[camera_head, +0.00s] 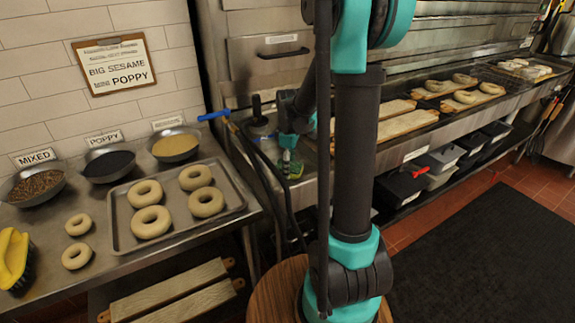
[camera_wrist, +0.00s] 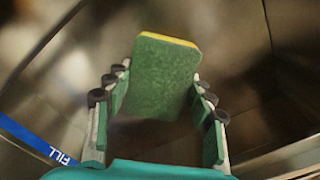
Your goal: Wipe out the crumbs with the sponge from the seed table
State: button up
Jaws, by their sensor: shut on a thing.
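My gripper (camera_head: 289,160) is low beside the metal counter in the head view, partly hidden by my own arm. In the wrist view my gripper (camera_wrist: 160,105) is shut on a sponge (camera_wrist: 166,78), green with a yellow layer along its top edge. The sponge stands tilted between the finger pads, over blurred metal surfaces. The seed table (camera_head: 100,265) is the steel table at the left, apart from my gripper. Crumbs on it are too small to make out.
The seed table holds a tray (camera_head: 233,205) of bagels, two loose bagels (camera_head: 77,240), a yellow brush (camera_head: 14,262) and bowls of mixed seeds (camera_head: 36,186), poppy (camera_head: 110,164) and sesame (camera_head: 175,146). A blue handle (camera_head: 214,115) juts out between table and counter; a blue FILL strip (camera_wrist: 35,140) shows in the wrist view.

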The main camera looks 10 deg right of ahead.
aim_at(298, 175)
jog(key=shift+s+d, duration=0.25)
jog(key=shift+s, duration=0.45)
jog(key=shift+s+d, duration=0.2)
jog(key=shift+s, duration=0.45)
jog(key=shift+s+d+f, duration=0.1)
jog(key=shift+s+d, duration=0.15)
jog(key=shift+s, duration=0.55)
jog(key=shift+s+d, duration=0.2)
jog(key=shift+s, duration=0.55)
jog(key=shift+s+d, duration=0.2)
jog(key=shift+s, duration=0.35)
jog(key=shift+s+d, duration=0.2)
jog(key=shift+s, duration=0.3)
jog(key=shift+s+d+f, duration=0.1)
jog(key=shift+s, duration=0.3)
jog(key=shift+w+a+r, duration=0.1)
jog(key=shift+w+a, duration=0.15)
jog(key=shift+w, duration=0.55)
jog(key=shift+w+a+r, duration=0.1)
jog(key=shift+w+a, duration=0.15)
jog(key=shift+w, duration=0.5)
jog(key=shift+w+a+f, duration=0.1)
jog(key=shift+w+a, duration=0.4)
jog(key=shift+w, duration=1)
jog(key=shift+w+a, duration=0.45)
jog(key=shift+w, duration=1.05)
jog(key=shift+w+a+f, duration=0.1)
jog(key=shift+w+a, duration=0.4)
jog(key=shift+w, duration=1)
jog(key=shift+r, duration=0.1)
